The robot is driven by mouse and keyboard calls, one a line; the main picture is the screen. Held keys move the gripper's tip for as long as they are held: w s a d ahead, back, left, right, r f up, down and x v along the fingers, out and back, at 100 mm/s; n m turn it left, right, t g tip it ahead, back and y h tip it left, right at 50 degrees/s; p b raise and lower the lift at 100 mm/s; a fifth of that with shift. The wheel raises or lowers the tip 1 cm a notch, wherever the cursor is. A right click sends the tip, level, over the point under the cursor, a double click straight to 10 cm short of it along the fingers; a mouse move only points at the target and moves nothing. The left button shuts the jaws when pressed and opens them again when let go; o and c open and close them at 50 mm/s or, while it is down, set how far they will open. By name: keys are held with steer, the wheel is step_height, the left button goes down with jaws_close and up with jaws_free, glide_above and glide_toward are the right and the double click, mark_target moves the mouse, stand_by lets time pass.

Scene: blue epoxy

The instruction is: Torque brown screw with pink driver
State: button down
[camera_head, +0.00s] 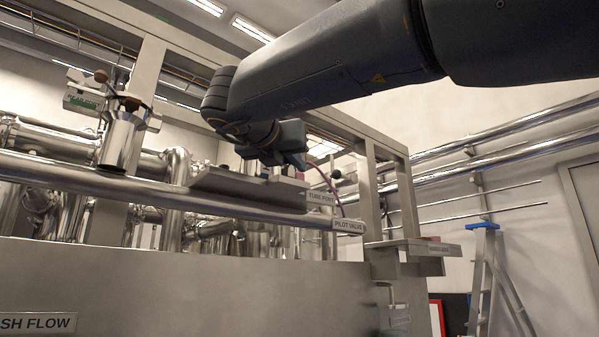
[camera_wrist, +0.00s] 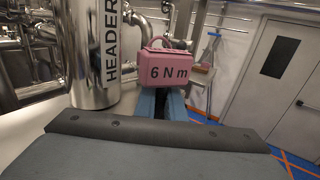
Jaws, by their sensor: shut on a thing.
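The pink driver (camera_wrist: 167,68) is a boxy block marked "6 N m" with a loop handle on top. It shows beyond the blue fingers of my gripper (camera_wrist: 162,104) in the wrist view, and my gripper is shut on it. In the head view my gripper (camera_head: 285,158) hangs at the end of the dark arm, above a metal shelf (camera_head: 235,188). A small pink patch below the gripper seems to be the driver, mostly hidden there. I cannot make out a brown screw in either view.
A shiny cylinder marked "HEADER" (camera_wrist: 95,50) stands close left of the driver in the wrist view. Plates read "TUBE PORT" (camera_head: 321,197) and "PILOT VALVE" (camera_head: 349,225). A thin pink cable (camera_head: 328,183) hangs near the gripper. Pipes crowd the left; a stepladder (camera_head: 483,280) stands right.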

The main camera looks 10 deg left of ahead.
steer(key=shift+f, duration=0.15)
steer(key=c, duration=1.8)
jaws_free()
steer(key=shift+o, duration=0.2)
steer(key=shift+r+p, duration=0.4)
steer(key=shift+r, duration=0.35)
steer(key=shift+f+b, duration=0.1)
steer(key=shift+b, duration=0.2)
